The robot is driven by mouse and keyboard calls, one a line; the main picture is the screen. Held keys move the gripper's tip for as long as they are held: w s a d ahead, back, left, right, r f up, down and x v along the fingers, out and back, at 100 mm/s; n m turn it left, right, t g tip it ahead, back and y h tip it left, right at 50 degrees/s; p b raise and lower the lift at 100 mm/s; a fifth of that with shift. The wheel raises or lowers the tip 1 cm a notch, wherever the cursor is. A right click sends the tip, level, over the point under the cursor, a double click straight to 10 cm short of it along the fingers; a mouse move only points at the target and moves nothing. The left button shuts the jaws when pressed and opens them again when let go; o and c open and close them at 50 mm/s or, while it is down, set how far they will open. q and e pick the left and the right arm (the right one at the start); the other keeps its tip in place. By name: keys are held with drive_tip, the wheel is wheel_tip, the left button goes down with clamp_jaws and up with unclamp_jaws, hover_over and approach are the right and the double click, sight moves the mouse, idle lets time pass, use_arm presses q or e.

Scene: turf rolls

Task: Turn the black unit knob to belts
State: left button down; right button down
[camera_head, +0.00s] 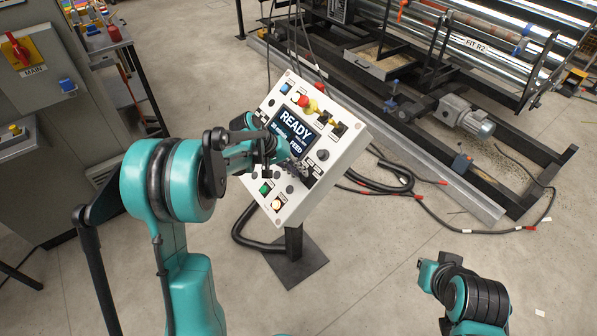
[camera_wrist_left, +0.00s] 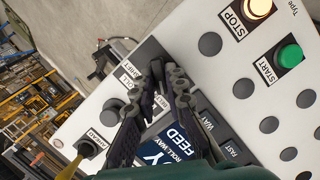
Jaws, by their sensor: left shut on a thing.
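The white control panel (camera_head: 331,118) stands tilted on a post, with a screen (camera_head: 293,131) reading READY and FEED. My left gripper (camera_head: 292,168) reaches its lower middle, below the screen. In the left wrist view, the dark fingers (camera_wrist_left: 164,76) close together at the panel, beside the labels BELTS (camera_wrist_left: 161,101) and ROLL SHAFT (camera_wrist_left: 130,75). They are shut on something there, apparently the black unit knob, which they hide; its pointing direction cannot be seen. Part of my right arm shows at lower right of the head view; its fingers do not show.
A green START button (camera_wrist_left: 289,56) and a lit STOP button (camera_wrist_left: 257,9) sit near the fingers, with several black round controls around. A grey cabinet (camera_head: 37,110) stands at left. Black cables (camera_head: 385,184) lie on the floor beside the roller machine (camera_head: 470,110).

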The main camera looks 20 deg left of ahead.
use_arm(q)
drive_tip(key=shift+s+f, duration=0.1)
drive_tip(key=shift+f, duration=0.05)
idle(0.3)
drive_tip(key=c, duration=1.6)
unclamp_jaws()
drive_tip(key=shift+o, duration=0.2)
drive_tip(key=v, duration=1.2)
drive_tip(key=s+d+m+t+y, duration=0.1)
drive_tip(key=s+d+t+y, duration=0.1)
drive_tip(key=s, duration=0.9)
drive_tip(key=s+d+m+t+y, duration=0.2)
drive_tip(key=s+d+y, duration=0.2)
drive_tip(key=s, duration=0.7)
drive_tip(key=shift+s+d+f, duration=0.15)
drive_tip(key=shift+d+f, duration=0.2)
drive_tip(key=shift+f, duration=0.1)
